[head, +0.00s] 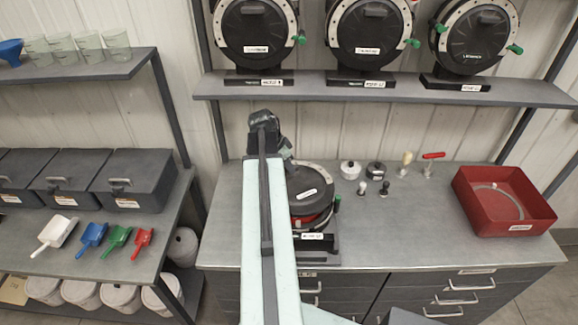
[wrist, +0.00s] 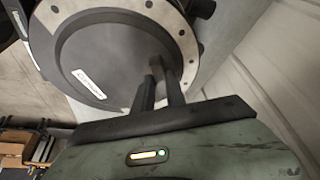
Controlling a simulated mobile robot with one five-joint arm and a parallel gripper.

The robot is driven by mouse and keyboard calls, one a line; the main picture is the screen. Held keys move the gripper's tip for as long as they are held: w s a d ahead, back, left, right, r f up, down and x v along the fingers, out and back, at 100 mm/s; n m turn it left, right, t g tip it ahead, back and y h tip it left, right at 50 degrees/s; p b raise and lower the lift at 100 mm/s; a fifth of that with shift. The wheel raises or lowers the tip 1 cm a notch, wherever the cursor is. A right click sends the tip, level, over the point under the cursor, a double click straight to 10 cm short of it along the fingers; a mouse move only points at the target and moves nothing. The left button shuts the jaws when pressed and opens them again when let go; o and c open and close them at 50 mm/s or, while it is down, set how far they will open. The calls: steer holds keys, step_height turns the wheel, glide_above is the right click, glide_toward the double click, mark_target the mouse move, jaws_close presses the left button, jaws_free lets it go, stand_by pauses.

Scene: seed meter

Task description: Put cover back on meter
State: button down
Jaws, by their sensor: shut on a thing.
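A seed meter (head: 313,242) stands on the grey bench, partly behind my arm in the head view. A round dark cover (head: 312,180) with a white label is at its front. A red part (head: 302,222) shows below the cover. In the wrist view the cover (wrist: 100,55) fills the upper left, with a pale bolt-holed ring (wrist: 187,45) around its edge. I cannot tell whether the cover is fully seated. The grip point is hidden in the head view.
Several covered meters (head: 369,35) stand on the shelf above. Small knobs and tools (head: 376,170) lie right of the meter, and a red tray (head: 505,218) sits at the bench's right. Scoops (head: 92,238) and dark bins (head: 128,185) are on the left rack. The bench's front middle is clear.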

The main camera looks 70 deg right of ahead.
mark_target(287, 174)
steer(key=shift+f+b, duration=1.95)
steer(key=shift+f, duration=0.2)
steer(key=shift+f, duration=0.25)
steer(key=shift+f+b, duration=0.25)
steer(key=shift+b, duration=0.25)
steer(key=shift+f+b, duration=0.55)
stand_by(0.5)
steer(key=c, duration=1.3)
jaws_free()
steer(key=shift+c, duration=0.3)
step_height(287, 174, up, 10)
steer(key=p, duration=0.9)
steer(key=shift+f+p, duration=0.15)
steer(key=shift+p, duration=0.2)
